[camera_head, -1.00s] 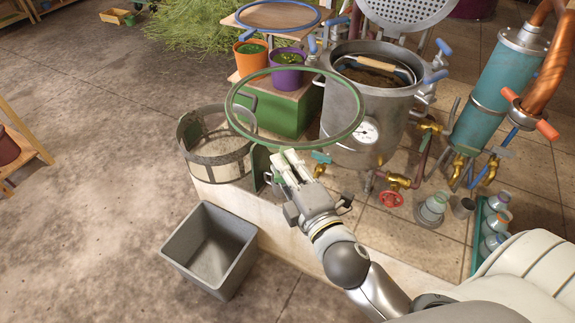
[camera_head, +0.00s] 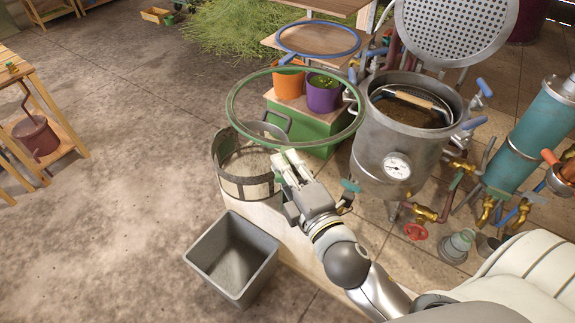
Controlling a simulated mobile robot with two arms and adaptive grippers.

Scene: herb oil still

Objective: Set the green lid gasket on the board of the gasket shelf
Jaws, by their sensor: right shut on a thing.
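The green lid gasket (camera_head: 228,104) is a large thin ring in the middle of the head view. My right gripper (camera_head: 286,160) is shut on its near rim and holds it up in the air, roughly flat. The ring shows in front of the plant pots, the green box and the edge of the still. The gasket shelf stands at the back, with a lower wooden board (camera_head: 318,40) and an upper board (camera_head: 318,4). A blue ring (camera_head: 357,40) lies on the lower board. The upper board is cut off by the frame's top. My left gripper is out of view.
An orange pot (camera_head: 289,84) and a purple pot (camera_head: 322,97) stand on a green box (camera_head: 318,129) before the shelf. The steel still (camera_head: 380,145) stands right of them, its perforated lid raised. A mesh basket (camera_head: 247,186) and grey bin (camera_head: 232,258) are nearer.

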